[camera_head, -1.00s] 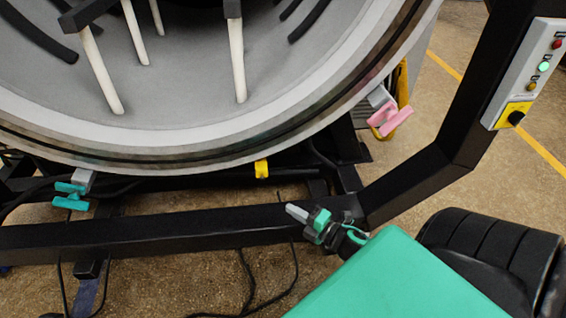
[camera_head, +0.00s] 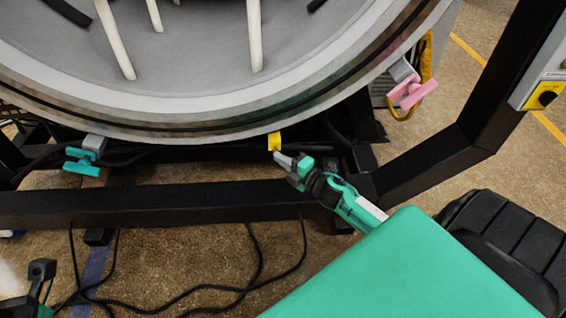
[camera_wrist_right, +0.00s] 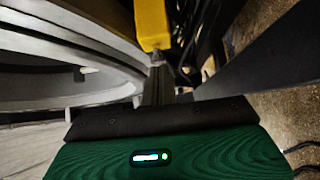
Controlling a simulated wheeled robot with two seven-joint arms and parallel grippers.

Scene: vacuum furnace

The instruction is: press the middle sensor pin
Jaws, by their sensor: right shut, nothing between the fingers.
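A small yellow part (camera_head: 274,141) hangs under the furnace's lower rim, between the teal and pink clamps. It fills the top middle of the right wrist view (camera_wrist_right: 152,25). I cannot make out a separate sensor pin on it. My right gripper (camera_head: 278,156) is shut and empty, with its grey tips just below the yellow part. In the right wrist view its tips (camera_wrist_right: 158,62) line up with the lower end of the yellow part; I cannot tell whether they touch. Part of my left arm or gripper (camera_head: 40,271) shows at the lower left, its fingers unclear.
The round furnace rim (camera_head: 200,127) is above. A teal clamp (camera_head: 83,161) is at left and a pink clamp (camera_head: 411,92) at right. A black frame beam (camera_head: 150,201) runs below, under my right gripper. Black cables (camera_head: 250,275) lie on the floor.

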